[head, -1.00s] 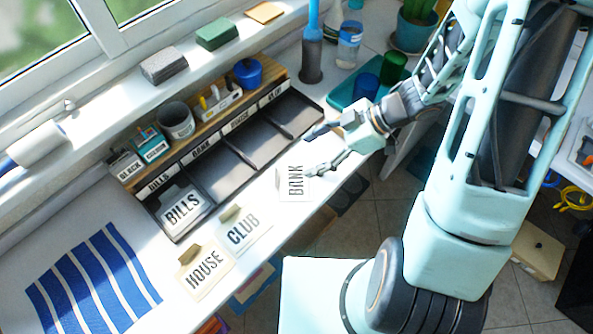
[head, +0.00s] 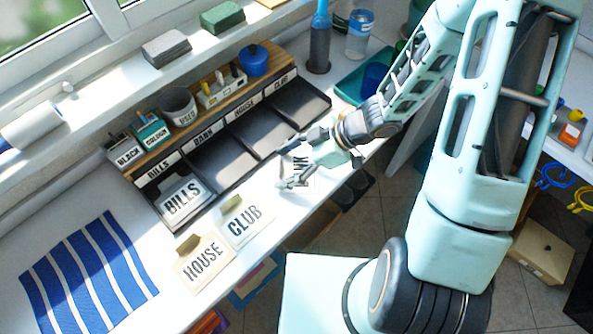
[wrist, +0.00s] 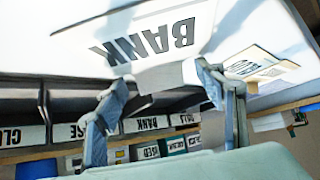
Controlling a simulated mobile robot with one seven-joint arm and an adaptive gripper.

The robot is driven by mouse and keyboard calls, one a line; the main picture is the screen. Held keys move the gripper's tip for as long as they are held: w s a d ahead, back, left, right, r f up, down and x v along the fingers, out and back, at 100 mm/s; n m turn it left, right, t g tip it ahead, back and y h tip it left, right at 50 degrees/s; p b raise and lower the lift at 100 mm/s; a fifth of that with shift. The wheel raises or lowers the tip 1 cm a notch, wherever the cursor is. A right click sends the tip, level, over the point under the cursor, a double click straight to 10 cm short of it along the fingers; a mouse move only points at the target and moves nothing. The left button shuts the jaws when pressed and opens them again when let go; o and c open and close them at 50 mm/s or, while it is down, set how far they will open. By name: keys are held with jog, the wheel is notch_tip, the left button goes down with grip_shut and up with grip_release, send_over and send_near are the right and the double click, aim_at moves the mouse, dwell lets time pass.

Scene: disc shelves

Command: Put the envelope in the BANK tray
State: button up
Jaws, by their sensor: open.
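The white BANK envelope (head: 297,174) lies on the counter near its front edge, partly hidden by my gripper (head: 288,165). In the wrist view the envelope (wrist: 145,40) shows its black lettering, and its pale tab (wrist: 172,77) appears between the fingertips. My gripper (wrist: 158,80) is open, its fingers on either side of that tab; I cannot tell whether they touch it. The BANK tray (head: 222,165) is the dark, empty compartment second from the left. Its BANK label also shows in the wrist view (wrist: 147,123).
The BILLS tray beside it holds the BILLS envelope (head: 182,201). The HOUSE tray (head: 258,132) and CLUB tray (head: 297,100) are empty. HOUSE (head: 205,262) and CLUB (head: 245,222) envelopes lie left of my gripper. Cups and boxes stand on the wooden ledge behind.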

aim_at(285, 171)
jog(key=c, duration=0.9)
jog(key=shift+r, duration=0.2)
jog(key=shift+r+p, duration=0.8)
jog(key=shift+p, duration=0.45)
jog(key=shift+r+p, duration=0.9)
jog(key=shift+p, duration=0.25)
jog(key=s+d+r+p, duration=0.8)
jog(key=s+p, duration=0.3)
jog(key=p, duration=0.3)
jog(key=shift+s+r, duration=0.3)
jog(key=shift+r, duration=0.35)
